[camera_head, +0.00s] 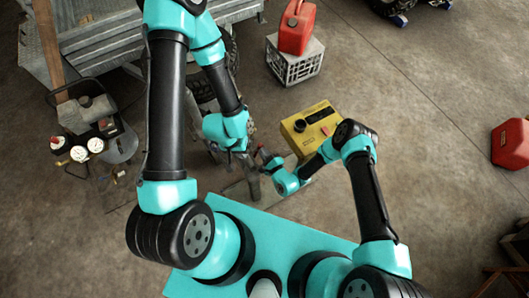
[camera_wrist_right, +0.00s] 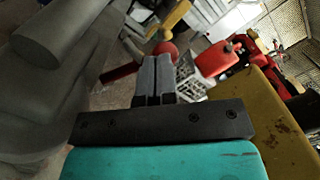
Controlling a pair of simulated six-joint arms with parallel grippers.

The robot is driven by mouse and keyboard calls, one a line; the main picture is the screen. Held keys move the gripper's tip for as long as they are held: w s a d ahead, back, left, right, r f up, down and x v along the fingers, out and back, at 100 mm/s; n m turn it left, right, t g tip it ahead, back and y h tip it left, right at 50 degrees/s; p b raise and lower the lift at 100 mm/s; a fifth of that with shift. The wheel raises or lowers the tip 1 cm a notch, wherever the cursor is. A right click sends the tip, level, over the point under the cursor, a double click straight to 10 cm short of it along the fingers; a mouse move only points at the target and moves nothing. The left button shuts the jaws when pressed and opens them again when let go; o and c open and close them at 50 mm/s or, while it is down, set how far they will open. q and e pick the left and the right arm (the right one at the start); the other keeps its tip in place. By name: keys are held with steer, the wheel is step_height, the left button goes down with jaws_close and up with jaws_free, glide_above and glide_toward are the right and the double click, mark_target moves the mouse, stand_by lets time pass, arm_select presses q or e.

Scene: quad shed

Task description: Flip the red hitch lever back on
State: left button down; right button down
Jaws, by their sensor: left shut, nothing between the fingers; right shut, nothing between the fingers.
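In the right wrist view a red ball knob (camera_wrist_right: 165,48) and a red bar (camera_wrist_right: 120,73) show just beyond my right gripper (camera_wrist_right: 158,62); they look like parts of the red hitch lever, but the join is hidden. The right fingers are shut and empty, with their tips just short of the knob or touching it; I cannot tell which. In the head view the right gripper (camera_head: 266,158) is beside the grey hitch post (camera_head: 252,182), left of the yellow box. My left gripper (camera_head: 242,151) is shut and empty, close to the right one.
A yellow box (camera_head: 305,126) stands close right of the hitch. A red fuel can (camera_head: 297,27) sits on a white crate (camera_head: 294,66) behind. Gauges and a canister (camera_head: 96,110) are at left. Another red can (camera_head: 512,144) is far right.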

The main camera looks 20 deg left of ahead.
steer(key=shift+s+a+r+n, duration=0.1)
steer(key=shift+s+a+n, duration=0.1)
steer(key=shift+n, duration=0.2)
stand_by(2.9)
steer(key=shift+d, duration=0.1)
stand_by(0.5)
steer(key=w+d+f+v, duration=0.1)
steer(key=f+v, duration=0.1)
steer(key=v, duration=1)
steer(key=shift+d, duration=0.35)
